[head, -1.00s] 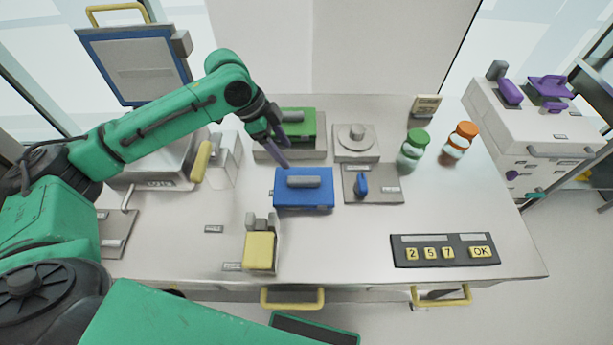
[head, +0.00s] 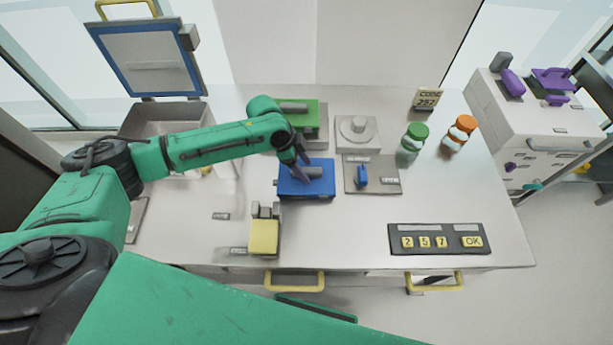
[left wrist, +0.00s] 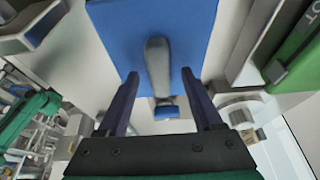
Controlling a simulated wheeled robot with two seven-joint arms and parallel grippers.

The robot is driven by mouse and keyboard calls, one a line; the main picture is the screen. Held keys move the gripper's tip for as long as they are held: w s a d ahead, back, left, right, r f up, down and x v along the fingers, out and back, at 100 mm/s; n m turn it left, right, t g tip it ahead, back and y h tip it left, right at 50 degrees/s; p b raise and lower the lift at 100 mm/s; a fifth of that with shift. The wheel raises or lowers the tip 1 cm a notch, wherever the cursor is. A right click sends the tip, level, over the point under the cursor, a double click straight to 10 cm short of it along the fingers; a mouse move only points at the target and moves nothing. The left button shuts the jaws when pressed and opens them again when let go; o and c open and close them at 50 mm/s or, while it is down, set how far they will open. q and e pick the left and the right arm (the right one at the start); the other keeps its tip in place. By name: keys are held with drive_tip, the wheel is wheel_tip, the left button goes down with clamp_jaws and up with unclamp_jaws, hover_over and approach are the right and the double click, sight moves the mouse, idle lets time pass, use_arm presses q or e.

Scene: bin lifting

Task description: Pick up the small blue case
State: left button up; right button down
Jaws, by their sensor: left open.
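The small blue case (head: 318,185) lies on the table near its middle, with a grey bar handle on top. In the left wrist view the blue case (left wrist: 190,35) fills the upper middle, its grey handle (left wrist: 158,62) pointing down between my fingers. My left gripper (head: 304,164) is just above the case at its back edge; in the left wrist view the gripper (left wrist: 165,92) is open, one finger on each side of the handle. I cannot tell whether the fingers touch the case. My right gripper is not in view.
A green case (head: 310,113) sits behind the blue one. A grey plate with a blue knob (head: 361,176) is close on the right. A yellow block (head: 264,236) stands in front. Green-capped (head: 412,140) and orange-capped (head: 460,132) bottles and a keypad (head: 437,238) are farther right.

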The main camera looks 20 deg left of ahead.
use_arm(q)
drive_tip(key=shift+f, duration=0.15)
clamp_jaws()
idle(1.6)
